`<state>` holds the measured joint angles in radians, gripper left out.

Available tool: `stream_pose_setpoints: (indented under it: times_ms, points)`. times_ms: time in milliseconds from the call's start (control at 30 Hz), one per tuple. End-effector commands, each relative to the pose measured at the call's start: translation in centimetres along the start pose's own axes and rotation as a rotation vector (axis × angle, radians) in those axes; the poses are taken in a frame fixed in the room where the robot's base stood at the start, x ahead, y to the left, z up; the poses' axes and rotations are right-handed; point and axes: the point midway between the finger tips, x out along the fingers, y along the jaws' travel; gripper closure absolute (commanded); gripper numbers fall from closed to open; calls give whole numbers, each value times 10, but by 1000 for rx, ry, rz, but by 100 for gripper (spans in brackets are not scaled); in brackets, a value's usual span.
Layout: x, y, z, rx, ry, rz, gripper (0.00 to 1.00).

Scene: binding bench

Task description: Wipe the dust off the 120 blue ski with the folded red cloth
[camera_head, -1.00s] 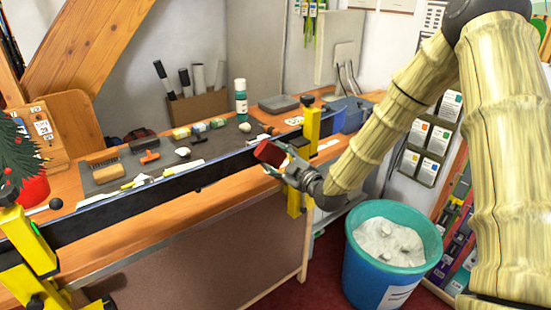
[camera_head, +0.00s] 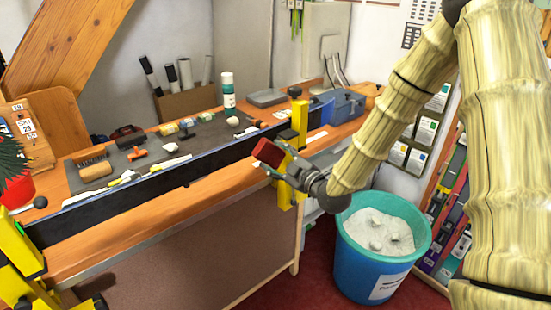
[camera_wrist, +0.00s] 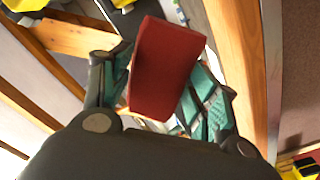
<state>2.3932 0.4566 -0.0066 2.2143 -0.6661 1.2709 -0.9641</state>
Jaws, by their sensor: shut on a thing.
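The ski (camera_head: 130,190) is a long dark bar held on edge along the front of the bench between two yellow vises. Its narrow upper side is barely seen from here, so I cannot make out the dust or a number. The folded red cloth (camera_head: 267,153) is in my gripper (camera_head: 281,160), in front of the ski's right part, just left of the right vise. I cannot tell whether it touches the ski. In the wrist view the cloth (camera_wrist: 166,68) sits between the teal-padded fingers of my gripper (camera_wrist: 163,88), which is shut on it.
The right vise (camera_head: 299,120) stands close beside my gripper. The left vise (camera_head: 20,250) is at the picture's left edge. A dark mat (camera_head: 110,165) with brushes and small blocks lies behind the ski. A teal bin (camera_head: 350,265) stands on the floor at right.

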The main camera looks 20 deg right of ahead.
Motion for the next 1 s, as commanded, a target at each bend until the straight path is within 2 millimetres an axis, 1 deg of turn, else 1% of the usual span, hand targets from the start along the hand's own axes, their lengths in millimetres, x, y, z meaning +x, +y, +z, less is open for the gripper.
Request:
stream_pose_setpoints:
  times_ms: [167, 533, 1000]
  points:
    - [-5, 0, 0, 0, -1, 0, 59]
    - [-29, 0, 0, -1, 0, 0, 59]
    - [-30, 0, 0, 0, 0, 0, 59]
